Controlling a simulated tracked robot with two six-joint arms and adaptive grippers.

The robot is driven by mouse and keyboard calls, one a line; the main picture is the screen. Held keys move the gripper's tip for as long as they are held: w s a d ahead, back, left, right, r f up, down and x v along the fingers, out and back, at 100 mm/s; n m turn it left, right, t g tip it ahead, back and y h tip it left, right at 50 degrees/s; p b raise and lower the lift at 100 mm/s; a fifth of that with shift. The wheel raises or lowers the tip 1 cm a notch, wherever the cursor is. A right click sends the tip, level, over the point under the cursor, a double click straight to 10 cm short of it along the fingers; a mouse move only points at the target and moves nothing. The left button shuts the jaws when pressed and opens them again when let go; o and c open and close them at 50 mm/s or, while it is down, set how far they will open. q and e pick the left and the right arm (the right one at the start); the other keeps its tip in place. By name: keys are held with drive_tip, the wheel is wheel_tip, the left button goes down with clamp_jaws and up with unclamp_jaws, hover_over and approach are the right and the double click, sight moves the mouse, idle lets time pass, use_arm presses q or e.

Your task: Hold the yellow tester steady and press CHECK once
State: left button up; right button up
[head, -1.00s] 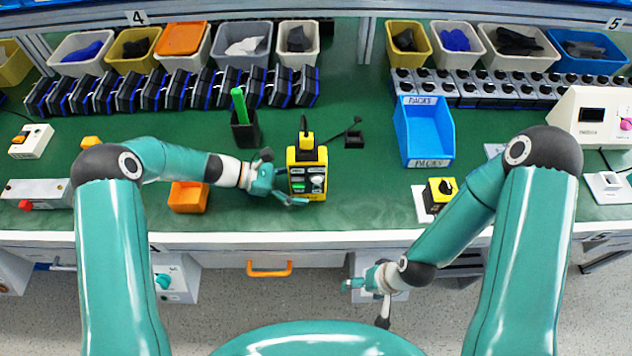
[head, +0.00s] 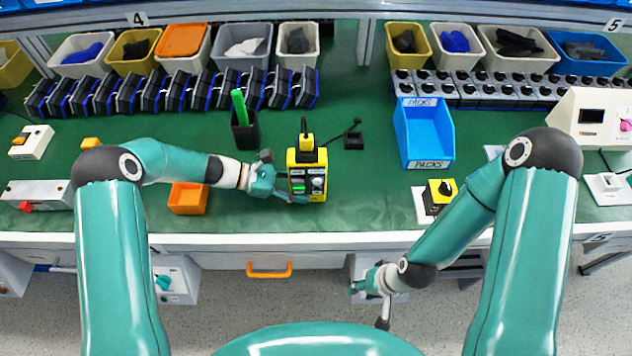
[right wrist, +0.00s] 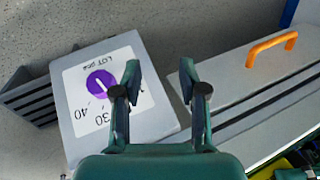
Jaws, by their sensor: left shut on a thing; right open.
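The yellow tester (head: 307,158) stands on the green bench in the head view, with dark front panel, a green button or display (head: 298,187) and a pale knob at its lower half. The CHECK lettering is too small to read. My left gripper (head: 284,185) is shut on the tester from its left side, near its lower part. My right gripper (head: 370,290) is open and empty, below and in front of the bench edge, away from the tester. In the right wrist view its fingers (right wrist: 166,95) are apart with nothing between them.
A black cup with a green pen (head: 244,128) stands left of the tester. An orange bin (head: 188,197) is by my left forearm. A blue PACKS tray (head: 424,135) and a yellow-black switch (head: 440,193) lie right. A purple dial box (right wrist: 72,115) shows under the right gripper.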

clamp_jaws()
idle(1.2)
